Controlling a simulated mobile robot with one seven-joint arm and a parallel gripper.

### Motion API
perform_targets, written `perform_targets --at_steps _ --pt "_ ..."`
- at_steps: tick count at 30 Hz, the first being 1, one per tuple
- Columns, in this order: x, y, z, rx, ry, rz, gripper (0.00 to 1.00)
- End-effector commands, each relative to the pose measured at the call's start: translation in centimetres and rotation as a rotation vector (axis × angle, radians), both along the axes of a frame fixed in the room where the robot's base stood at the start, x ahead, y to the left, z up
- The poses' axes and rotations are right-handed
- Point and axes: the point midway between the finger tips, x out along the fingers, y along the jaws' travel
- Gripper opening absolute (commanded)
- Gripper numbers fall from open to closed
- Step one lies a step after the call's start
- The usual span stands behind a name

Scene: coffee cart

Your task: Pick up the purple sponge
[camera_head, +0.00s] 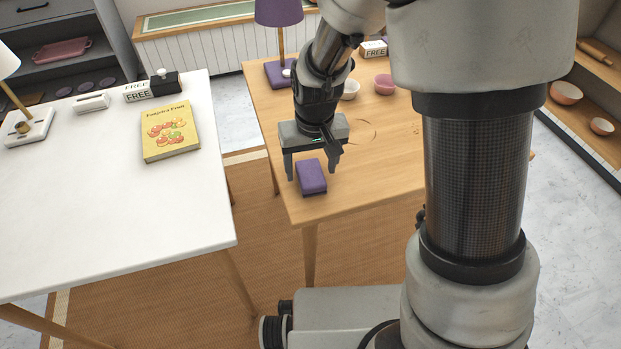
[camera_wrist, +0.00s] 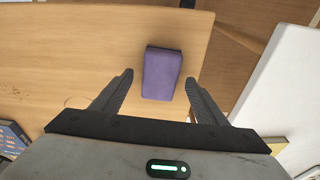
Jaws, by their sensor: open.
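The purple sponge (camera_head: 311,177) lies on the wooden table (camera_head: 370,190) near its front left corner. In the wrist view the purple sponge (camera_wrist: 162,73) lies just beyond the fingertips, roughly centred between them. My gripper (camera_head: 312,172) points down over the sponge with a finger to either side of it in the picture. In the wrist view my gripper (camera_wrist: 160,82) is open and nothing is between its fingers. I cannot tell the exact height of the fingertips above the table.
A purple lamp (camera_head: 279,14), a white bowl (camera_head: 349,89) and a pink bowl (camera_head: 384,84) stand farther back on the wooden table. A white table (camera_head: 120,220) with a yellow book (camera_head: 170,131) stands to the left, across a gap. The wood around the sponge is clear.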

Motion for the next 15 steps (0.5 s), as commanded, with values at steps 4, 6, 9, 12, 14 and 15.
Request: perform_targets --at_steps 4,6,9,12,14,15 --pt "0.2 0.03 -1.06 0.0 0.0 0.0 0.67" --pt "0.21 0.04 -0.97 0.0 -0.001 0.0 0.67" --pt "0.21 0.04 -0.95 0.0 -0.001 0.0 0.66" --pt "0.21 0.04 -0.94 0.0 -0.001 0.0 0.49" --pt "0.21 0.04 -0.94 0.0 -0.001 0.0 0.39" --pt "0.2 0.04 -0.94 0.0 -0.001 0.0 0.32"
